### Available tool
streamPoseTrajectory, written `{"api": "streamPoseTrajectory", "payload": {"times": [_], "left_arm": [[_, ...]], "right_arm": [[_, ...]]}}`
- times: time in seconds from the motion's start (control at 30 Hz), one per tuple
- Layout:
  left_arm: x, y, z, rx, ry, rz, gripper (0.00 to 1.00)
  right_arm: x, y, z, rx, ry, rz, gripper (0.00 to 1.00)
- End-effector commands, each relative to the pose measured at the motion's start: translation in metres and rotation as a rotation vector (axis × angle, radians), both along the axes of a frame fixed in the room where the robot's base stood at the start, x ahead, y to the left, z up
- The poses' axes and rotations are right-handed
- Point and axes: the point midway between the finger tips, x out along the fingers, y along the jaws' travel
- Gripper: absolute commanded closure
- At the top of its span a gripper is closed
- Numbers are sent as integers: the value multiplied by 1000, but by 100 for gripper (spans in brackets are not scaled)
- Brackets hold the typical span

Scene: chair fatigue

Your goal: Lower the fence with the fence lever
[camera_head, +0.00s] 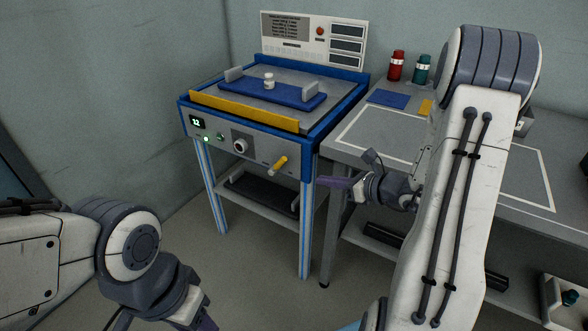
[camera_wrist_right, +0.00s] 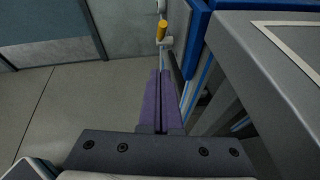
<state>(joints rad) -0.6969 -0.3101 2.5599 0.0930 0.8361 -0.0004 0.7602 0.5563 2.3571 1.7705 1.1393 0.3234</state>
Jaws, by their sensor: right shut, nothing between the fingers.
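The fence (camera_head: 240,112) is a yellow bar standing along the front edge of the blue-framed test machine's top. The fence lever (camera_head: 279,164) has a yellow handle and sticks out from the right side of the machine's grey front panel. In the right wrist view the lever (camera_wrist_right: 161,31) shows at the top centre, beyond the fingertips. My right gripper (camera_head: 324,182) is shut and empty, to the right of and a little below the lever, apart from it. Its purple fingers (camera_wrist_right: 157,74) lie together. My left gripper is mostly cut off at the bottom edge.
A blue plate (camera_head: 290,96) with a small white object (camera_head: 269,81) lies on the machine. The panel has a display (camera_head: 197,122) and a knob (camera_head: 240,146). A grey bench (camera_head: 375,130) with red (camera_head: 396,68) and green bottles (camera_head: 422,71) stands to the right. Floor in front is clear.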

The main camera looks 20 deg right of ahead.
Motion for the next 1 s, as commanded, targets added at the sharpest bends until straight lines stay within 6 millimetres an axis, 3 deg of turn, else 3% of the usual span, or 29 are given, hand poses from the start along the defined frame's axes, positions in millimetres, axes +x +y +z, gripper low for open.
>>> {"api": "streamPoseTrajectory", "payload": {"times": [0.37,0.5,0.7,1.0], "left_arm": [[0,0,-15,0,0,0,50],[0,0,-12,0,0,0,50],[0,0,-12,0,0,0,50],[0,0,-12,0,0,0,50]], "right_arm": [[64,39,-32,-1,1,6,100],[82,46,-19,-2,-1,3,100],[93,51,-13,-1,1,1,100],[95,51,-13,0,1,0,100]]}}
